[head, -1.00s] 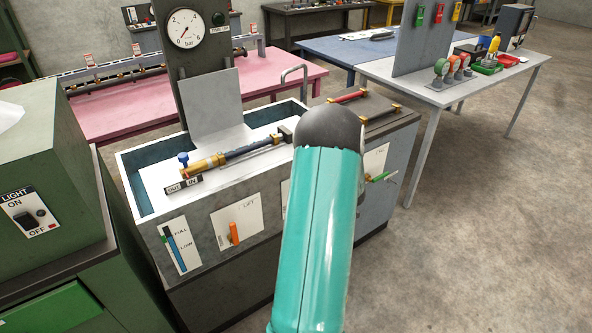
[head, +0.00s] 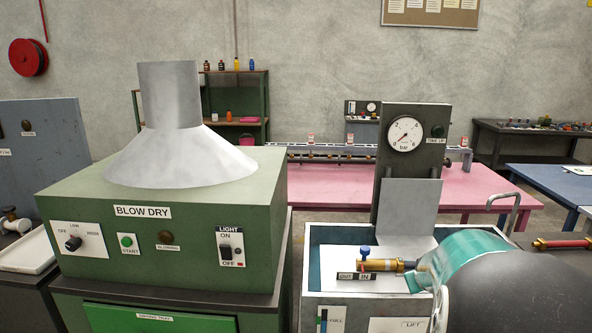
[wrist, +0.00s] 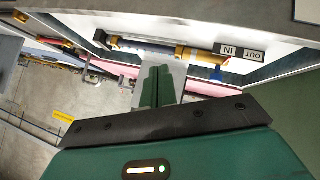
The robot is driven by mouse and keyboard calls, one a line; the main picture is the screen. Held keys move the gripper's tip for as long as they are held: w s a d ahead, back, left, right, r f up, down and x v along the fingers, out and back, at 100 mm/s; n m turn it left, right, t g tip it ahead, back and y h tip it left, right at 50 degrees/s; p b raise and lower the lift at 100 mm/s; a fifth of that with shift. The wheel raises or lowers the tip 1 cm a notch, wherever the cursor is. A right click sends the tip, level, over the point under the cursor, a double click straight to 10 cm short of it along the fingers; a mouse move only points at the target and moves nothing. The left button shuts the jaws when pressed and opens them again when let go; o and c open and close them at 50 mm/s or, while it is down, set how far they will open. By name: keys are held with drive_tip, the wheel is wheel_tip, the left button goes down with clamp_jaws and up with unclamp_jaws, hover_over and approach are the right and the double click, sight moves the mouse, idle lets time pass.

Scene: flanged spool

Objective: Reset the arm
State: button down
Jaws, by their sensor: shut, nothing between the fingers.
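My gripper (wrist: 157,88) shows in the wrist view with its two green fingers together and nothing between them. In the head view my teal and dark arm fills the lower right corner, and the gripper itself is not seen there. A brass and dark flanged spool with a blue valve handle (head: 378,264) lies on the white deck of the test tank (head: 312,240). It also shows near the top of the wrist view (wrist: 165,48), apart from the fingers. The IN and OUT labels sit beside its brass end.
A green blow dry cabinet (head: 170,215) with a grey hood stands left of the tank. A gauge panel (head: 404,165) rises behind the tank, and a pink bench (head: 330,190) stands farther back. A blue bench (head: 545,185) is at the right.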

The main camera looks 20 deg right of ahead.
drive_tip(key=a+r+y, duration=0.1)
drive_tip(key=a+r, duration=0.2)
drive_tip(key=a, duration=0.7)
drive_tip(key=a+r+y, duration=0.2)
drive_tip(key=a+r, duration=0.1)
drive_tip(key=a, duration=0.7)
drive_tip(key=s+a+n+y, duration=0.1)
drive_tip(key=s+a, duration=0.3)
drive_tip(key=a, duration=0.3)
drive_tip(key=s+a+n+y, duration=0.1)
drive_tip(key=s+a, duration=0.3)
drive_tip(key=a, duration=0.2)
drive_tip(key=s+a+r+n+y, duration=0.1)
drive_tip(key=s+a+y, duration=0.1)
drive_tip(key=s+a, duration=0.2)
drive_tip(key=a, duration=0.3)
drive_tip(key=shift+a+g, duration=0.3)
drive_tip(key=shift+a, duration=0.05)
